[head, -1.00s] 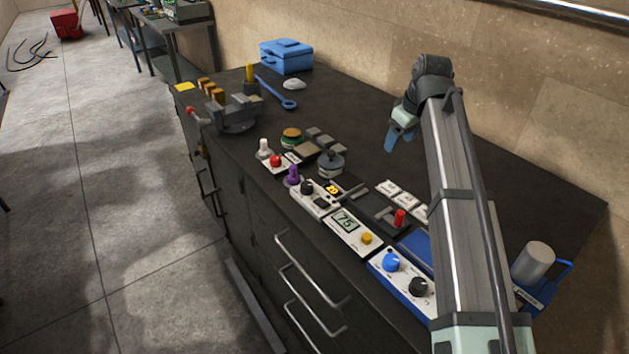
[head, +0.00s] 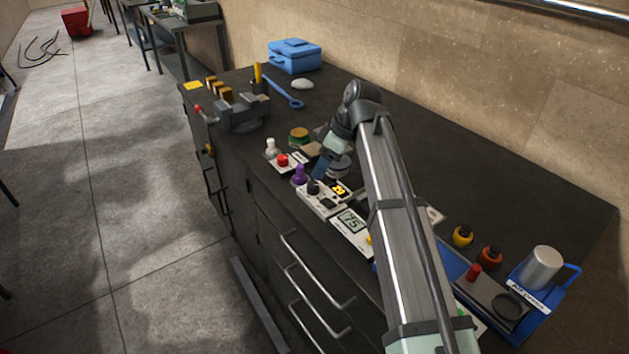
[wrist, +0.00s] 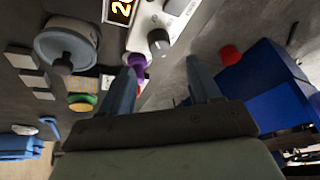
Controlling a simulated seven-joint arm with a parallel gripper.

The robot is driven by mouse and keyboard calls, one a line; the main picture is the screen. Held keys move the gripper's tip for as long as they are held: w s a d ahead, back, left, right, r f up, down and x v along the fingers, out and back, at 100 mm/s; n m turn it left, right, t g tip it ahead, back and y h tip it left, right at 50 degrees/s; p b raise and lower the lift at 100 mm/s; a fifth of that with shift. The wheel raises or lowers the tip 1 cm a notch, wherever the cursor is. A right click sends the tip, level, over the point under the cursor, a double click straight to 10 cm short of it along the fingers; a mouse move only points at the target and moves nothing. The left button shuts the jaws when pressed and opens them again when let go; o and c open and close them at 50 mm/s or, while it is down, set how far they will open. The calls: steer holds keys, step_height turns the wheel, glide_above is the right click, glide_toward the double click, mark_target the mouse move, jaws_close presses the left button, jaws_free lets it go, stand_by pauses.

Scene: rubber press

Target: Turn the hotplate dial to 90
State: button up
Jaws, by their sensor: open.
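A white control unit (head: 321,203) with a black dial (head: 313,187) and a small amber display (head: 340,190) sits near the front edge of the bench. I take this to be the hotplate control, but its label is unreadable. The dial also shows in the wrist view (wrist: 158,42), with the display (wrist: 121,10), which seems to begin with 2 and is cut off. My gripper (head: 322,168) is open and empty, just above and behind the dial. In the wrist view, my fingertips (wrist: 160,66) lie apart on either side below the dial, not touching it.
A purple knob (head: 300,174) stands close left of the dial and appears beside one finger in the wrist view. A round grey device (head: 340,167) is behind. A unit reading 75 (head: 350,220) is to the right, partly behind my arm. A vise (head: 240,112) stands farther left.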

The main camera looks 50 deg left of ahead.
mark_target(313, 184)
steer(key=shift+x, duration=3.4)
steer(key=shift+c, duration=0.2)
steer(key=c, duration=1)
